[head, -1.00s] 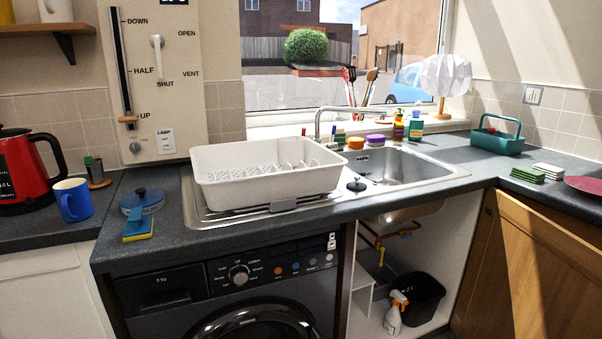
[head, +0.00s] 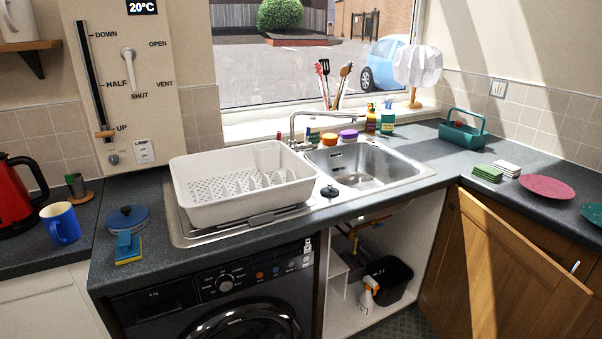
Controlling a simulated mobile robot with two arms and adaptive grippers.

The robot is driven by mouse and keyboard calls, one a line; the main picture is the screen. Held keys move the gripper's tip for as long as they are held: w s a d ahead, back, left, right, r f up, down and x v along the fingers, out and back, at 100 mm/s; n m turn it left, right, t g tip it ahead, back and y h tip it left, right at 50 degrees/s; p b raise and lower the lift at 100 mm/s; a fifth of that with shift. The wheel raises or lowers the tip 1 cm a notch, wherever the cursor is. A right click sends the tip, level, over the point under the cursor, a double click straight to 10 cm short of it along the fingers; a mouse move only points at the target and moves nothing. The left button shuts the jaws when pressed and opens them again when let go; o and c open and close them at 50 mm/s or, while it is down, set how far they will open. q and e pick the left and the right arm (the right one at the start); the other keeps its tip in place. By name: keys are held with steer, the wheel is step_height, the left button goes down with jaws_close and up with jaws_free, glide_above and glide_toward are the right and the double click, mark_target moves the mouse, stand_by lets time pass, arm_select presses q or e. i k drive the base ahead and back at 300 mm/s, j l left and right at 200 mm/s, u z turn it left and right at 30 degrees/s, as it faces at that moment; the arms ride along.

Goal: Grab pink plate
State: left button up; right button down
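The pink plate (head: 547,188) lies flat on the dark countertop at the right of the head view. It is whole in view, with a green plate (head: 593,213) to its right, cut by the picture edge. Neither of my grippers shows in the head view.
A white dish rack (head: 240,200) stands beside the sink (head: 365,165). Green and white sponge stacks (head: 497,171) lie left of the pink plate, and a teal caddy (head: 463,132) stands behind. An open wooden cupboard door (head: 510,260) juts out below the right counter.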

mark_target(543, 186)
steer(key=l+z, duration=0.25)
steer(key=l, duration=0.6)
steer(key=i+z, duration=0.2)
steer(key=z, duration=0.15)
steer(key=i+z, duration=0.2)
steer(key=z, duration=0.15)
steer(key=i+z, duration=0.3)
steer(key=k, duration=0.1)
